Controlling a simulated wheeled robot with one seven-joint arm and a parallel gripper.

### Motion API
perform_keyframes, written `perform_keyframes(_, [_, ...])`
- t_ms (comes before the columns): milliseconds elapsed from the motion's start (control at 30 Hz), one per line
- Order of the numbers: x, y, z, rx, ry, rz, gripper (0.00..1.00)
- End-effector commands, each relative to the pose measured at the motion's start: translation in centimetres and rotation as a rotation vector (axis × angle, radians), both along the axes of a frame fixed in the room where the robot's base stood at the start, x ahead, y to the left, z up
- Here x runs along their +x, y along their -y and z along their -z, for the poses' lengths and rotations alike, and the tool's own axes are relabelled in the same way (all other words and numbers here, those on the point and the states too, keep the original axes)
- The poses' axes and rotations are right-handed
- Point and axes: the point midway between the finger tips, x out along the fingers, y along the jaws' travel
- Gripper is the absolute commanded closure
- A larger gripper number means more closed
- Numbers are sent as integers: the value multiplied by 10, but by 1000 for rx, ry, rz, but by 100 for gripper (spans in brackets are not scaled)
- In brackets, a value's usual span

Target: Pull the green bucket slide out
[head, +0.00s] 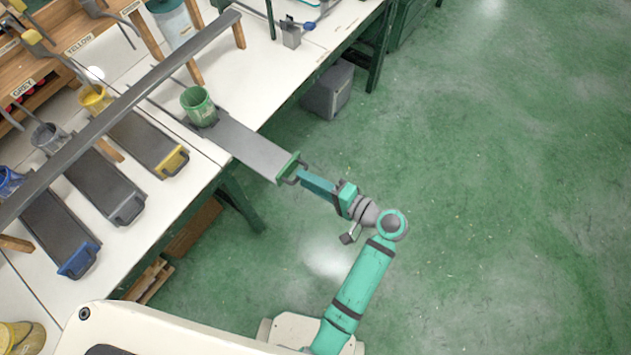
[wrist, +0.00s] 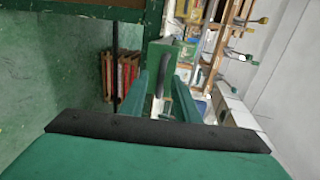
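The green bucket (head: 199,107) stands upright on the inner end of its grey slide (head: 245,143) in the head view. The slide sticks out well past the table's front edge, over the floor. Its green front plate with a dark handle (head: 290,168) is at the outer end. My gripper (head: 303,176) is at this handle. In the wrist view the dark handle (wrist: 160,78) lies between the two teal fingers (wrist: 160,95), with a narrow gap visible beside it. The fingers look apart; contact with the handle is not clearly visible.
The yellow bucket slide (head: 148,142), grey bucket slide (head: 104,186) and blue bucket slide (head: 58,227) lie left on the white table (head: 262,80). A grey bin (head: 328,92) stands on the floor behind the green slide. The green floor at right is clear.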

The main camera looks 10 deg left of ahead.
Motion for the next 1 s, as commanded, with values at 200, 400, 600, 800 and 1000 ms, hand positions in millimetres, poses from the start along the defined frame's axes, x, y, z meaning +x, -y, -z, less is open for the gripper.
perform_keyframes(200, [0, 1, 0, 0, 0, 2, 71])
perform_keyframes(400, [-7, 22, -5, -1, 1, 7, 71])
perform_keyframes(600, [-22, 56, -13, -1, 2, 8, 71])
perform_keyframes(800, [-35, 85, -20, -1, 2, 7, 71])
perform_keyframes(1000, [-41, 97, -23, -1, 1, 2, 71])
